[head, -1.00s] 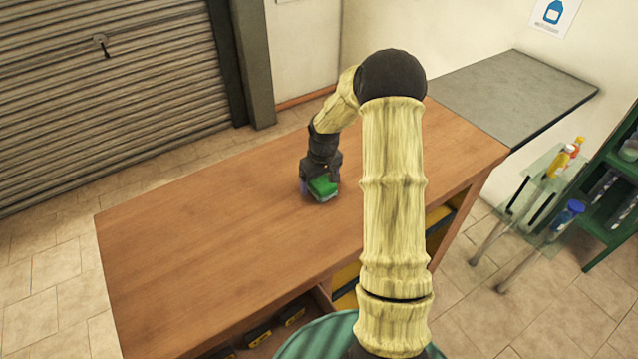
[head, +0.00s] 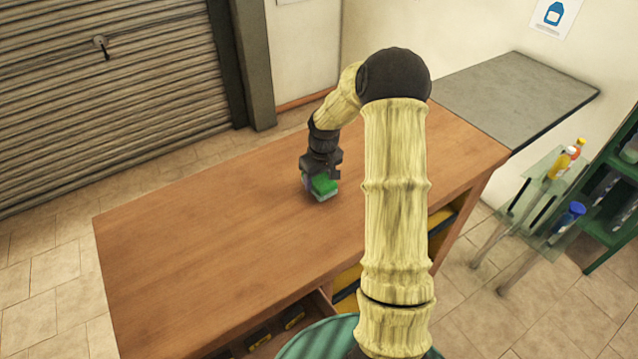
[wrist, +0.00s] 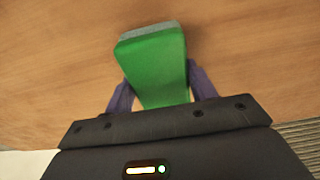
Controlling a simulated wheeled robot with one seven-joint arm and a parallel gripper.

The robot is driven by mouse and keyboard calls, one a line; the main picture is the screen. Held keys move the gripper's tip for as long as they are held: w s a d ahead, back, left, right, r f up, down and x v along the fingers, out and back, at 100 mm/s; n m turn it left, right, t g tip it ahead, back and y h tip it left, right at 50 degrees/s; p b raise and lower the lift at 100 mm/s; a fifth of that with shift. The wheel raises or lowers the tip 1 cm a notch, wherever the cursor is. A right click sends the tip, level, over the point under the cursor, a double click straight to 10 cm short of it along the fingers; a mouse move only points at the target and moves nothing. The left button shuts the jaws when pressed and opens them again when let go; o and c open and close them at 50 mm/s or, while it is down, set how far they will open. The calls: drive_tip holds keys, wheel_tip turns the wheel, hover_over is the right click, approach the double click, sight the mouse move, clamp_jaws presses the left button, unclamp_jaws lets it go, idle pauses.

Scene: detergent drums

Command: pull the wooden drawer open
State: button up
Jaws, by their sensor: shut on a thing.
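The wooden drawer (head: 323,302) shows at the bottom of the head view, sticking out from under the table's front edge. It is at least partly open, with several dark and yellow items inside. My arm and the green round shape at the bottom hide part of it. My gripper (wrist: 158,88) is shut on a green block (wrist: 155,65) with a greyish layer at its far end. In the head view the block (head: 323,185) is over the middle of the tabletop, away from the drawer. I cannot tell whether it touches the table.
The wooden tabletop (head: 200,235) is otherwise clear. A grey table (head: 515,95) adjoins at the back right. A glass stand (head: 530,195) with bottles and a green shelf (head: 610,200) stand at the right. A roller shutter (head: 100,90) is at the left.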

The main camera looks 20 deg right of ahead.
sight(320, 178)
wheel_tip(320, 178, up, 9)
drive_tip(key=shift+s+f+b, duration=0.15)
drive_tip(key=shift+b, duration=1.1)
